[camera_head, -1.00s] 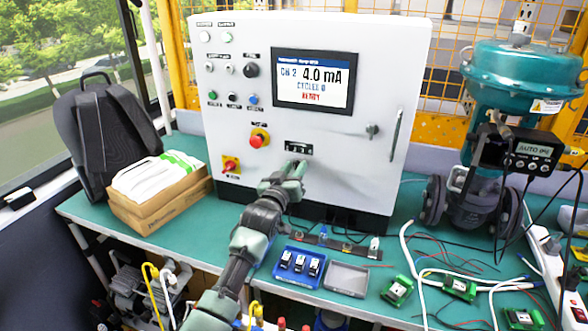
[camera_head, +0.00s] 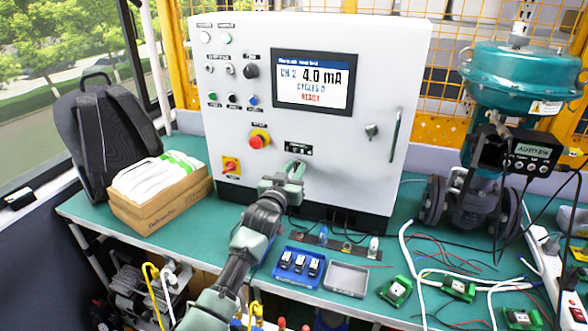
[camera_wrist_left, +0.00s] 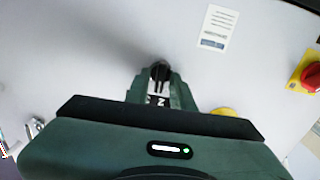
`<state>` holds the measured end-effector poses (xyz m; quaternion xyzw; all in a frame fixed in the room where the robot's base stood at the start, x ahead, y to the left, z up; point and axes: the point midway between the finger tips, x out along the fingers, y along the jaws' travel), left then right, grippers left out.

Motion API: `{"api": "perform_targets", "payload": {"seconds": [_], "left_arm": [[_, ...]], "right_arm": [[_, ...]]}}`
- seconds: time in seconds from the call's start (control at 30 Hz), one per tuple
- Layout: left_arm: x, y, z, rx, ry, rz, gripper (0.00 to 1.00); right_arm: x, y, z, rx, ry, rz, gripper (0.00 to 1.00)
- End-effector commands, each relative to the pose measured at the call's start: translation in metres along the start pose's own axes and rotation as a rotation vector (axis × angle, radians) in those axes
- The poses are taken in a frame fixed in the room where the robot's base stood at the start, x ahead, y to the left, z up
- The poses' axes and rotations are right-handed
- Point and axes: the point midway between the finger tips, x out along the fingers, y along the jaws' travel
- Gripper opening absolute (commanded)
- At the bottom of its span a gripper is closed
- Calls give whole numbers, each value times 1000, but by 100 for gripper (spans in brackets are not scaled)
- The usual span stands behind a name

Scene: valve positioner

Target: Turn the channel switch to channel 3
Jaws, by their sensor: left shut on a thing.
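My left gripper (camera_head: 294,168) is up against the front of the white cabinet, just below a small black label plate (camera_head: 298,148). In the left wrist view its fingers (camera_wrist_left: 161,88) are closed around a small black knob (camera_wrist_left: 160,70), which appears to be the channel switch. The fingers hide most of the knob, so I cannot read its pointer. A white mark on black shows between the fingers. The cabinet screen (camera_head: 312,80) reads CH 2 and 4.0 mA. My right gripper is out of view.
A red emergency button (camera_head: 257,141) and a red rotary switch on a yellow plate (camera_head: 231,167) are left of the gripper. A door handle (camera_head: 395,135) is to the right. A blue tray (camera_head: 298,268) and an empty grey tray (camera_head: 346,280) lie below on the green bench.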

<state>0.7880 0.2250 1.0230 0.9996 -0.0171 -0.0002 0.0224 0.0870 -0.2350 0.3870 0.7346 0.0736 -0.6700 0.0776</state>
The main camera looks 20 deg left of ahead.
Motion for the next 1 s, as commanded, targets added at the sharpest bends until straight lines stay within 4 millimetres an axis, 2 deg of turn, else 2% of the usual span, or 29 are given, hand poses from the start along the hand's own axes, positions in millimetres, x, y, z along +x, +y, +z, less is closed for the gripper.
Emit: {"api": "perform_targets", "payload": {"seconds": [0.43, 1.0], "left_arm": [[0, 1, 1, 257, -2, 0, 0], [0, 1, 1, 308, -2, 0, 0]], "right_arm": [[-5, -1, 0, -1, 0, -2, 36], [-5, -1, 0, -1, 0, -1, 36]]}}
